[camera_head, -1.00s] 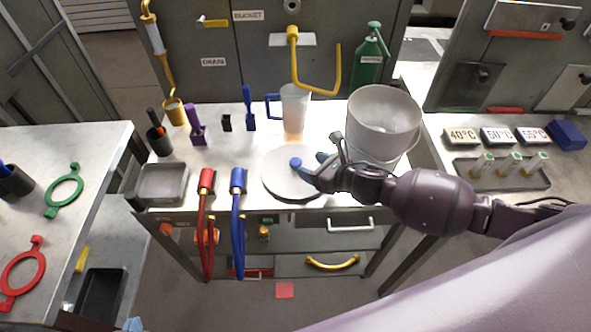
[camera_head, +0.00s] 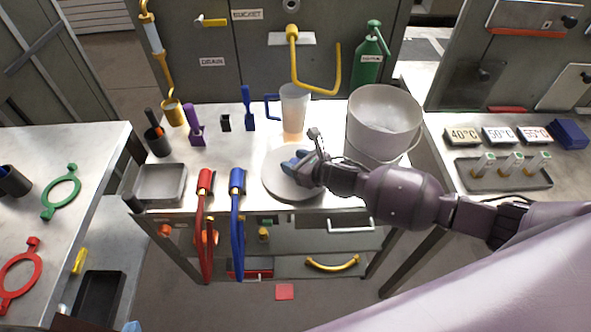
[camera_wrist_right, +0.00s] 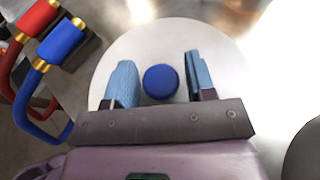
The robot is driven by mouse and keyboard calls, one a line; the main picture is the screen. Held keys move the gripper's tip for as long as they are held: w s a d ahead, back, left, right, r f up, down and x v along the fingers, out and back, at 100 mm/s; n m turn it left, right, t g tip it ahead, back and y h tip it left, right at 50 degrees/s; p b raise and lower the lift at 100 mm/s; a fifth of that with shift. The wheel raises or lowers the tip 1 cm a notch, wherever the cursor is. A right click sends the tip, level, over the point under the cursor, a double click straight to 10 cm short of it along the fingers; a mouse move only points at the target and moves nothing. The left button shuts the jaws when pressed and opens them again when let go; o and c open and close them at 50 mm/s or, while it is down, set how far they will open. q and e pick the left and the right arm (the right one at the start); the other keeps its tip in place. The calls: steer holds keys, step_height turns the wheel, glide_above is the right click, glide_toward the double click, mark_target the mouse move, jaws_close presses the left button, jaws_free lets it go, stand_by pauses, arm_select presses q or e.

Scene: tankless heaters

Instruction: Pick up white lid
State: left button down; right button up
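The white lid (camera_head: 285,189) is a round, pale disc lying flat on the workbench. Its blue knob (camera_wrist_right: 161,82) shows clearly in the right wrist view. My right gripper (camera_head: 300,166) is over the lid and hides most of the knob in the head view. In the right wrist view its blue fingers (camera_wrist_right: 160,78) are open, one on each side of the knob, with visible gaps. Only a small blue tip of my left gripper (camera_head: 133,326) shows at the bottom left edge.
A white bucket (camera_head: 384,108) stands right of the lid, close to my right forearm. A clear jug (camera_head: 294,108) stands behind the lid. Red hoses (camera_head: 207,235) and blue hoses (camera_head: 237,235) hang over the front edge. A grey tray (camera_head: 160,183) is at left.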

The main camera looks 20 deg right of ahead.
arm_select(q)
steer(key=shift+f, duration=0.15)
arm_select(e)
steer(key=c, duration=0.7)
